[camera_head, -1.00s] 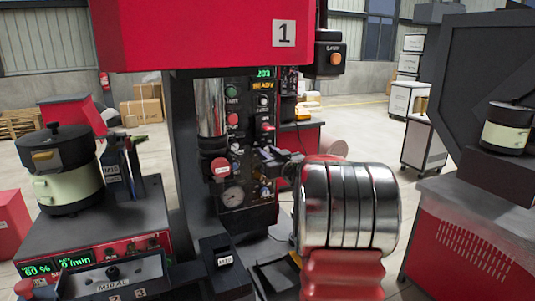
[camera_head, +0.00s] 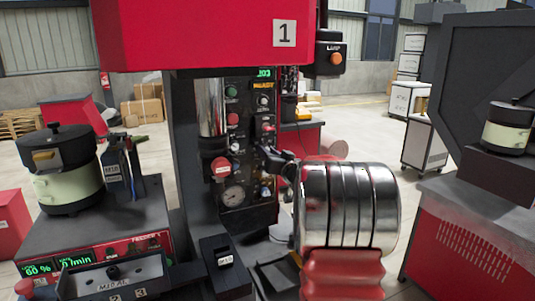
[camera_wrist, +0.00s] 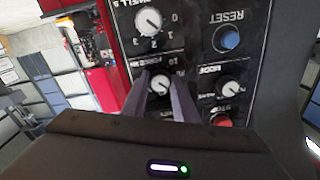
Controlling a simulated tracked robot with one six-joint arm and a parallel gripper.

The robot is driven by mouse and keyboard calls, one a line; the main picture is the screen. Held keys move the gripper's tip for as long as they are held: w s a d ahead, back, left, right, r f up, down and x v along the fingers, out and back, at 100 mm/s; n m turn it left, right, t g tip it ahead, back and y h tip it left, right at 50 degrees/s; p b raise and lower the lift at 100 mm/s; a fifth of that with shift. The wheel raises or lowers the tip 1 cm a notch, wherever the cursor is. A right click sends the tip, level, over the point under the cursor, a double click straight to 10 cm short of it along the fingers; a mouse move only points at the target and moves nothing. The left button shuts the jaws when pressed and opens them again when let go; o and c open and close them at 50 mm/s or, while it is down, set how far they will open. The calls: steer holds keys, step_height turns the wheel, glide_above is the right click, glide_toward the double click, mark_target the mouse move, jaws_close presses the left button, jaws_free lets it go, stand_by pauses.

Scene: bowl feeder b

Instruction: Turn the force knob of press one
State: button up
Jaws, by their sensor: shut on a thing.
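Press one (camera_head: 190,35) is the red machine with the "1" plate. Its dark control panel (camera_head: 238,210) carries several knobs, buttons and a gauge. In the wrist view the force knob (camera_wrist: 160,84) is a small light dial under the lettering "FORCE kN", with a "10" above it. My gripper (camera_wrist: 172,98) reaches up to the panel, with its two dark fingers on either side of the knob, shut on it. In the head view my gripper (camera_head: 279,158) is at the panel's right edge, and the knob between its fingers is hidden by the fingers and arm.
In the wrist view another dial (camera_wrist: 149,21) is above, a blue reset button (camera_wrist: 228,39) at upper right, a mode knob (camera_wrist: 229,88) at right and a red stop button (camera_wrist: 221,120) below it. A feeder bowl (camera_head: 67,170) stands left of the press.

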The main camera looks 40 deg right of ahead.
steer(key=o, duration=1.1)
steer(key=shift+c, duration=0.2)
steer(key=v, duration=1.3)
steer(key=shift+s, duration=0.4)
steer(key=shift+f, duration=0.1)
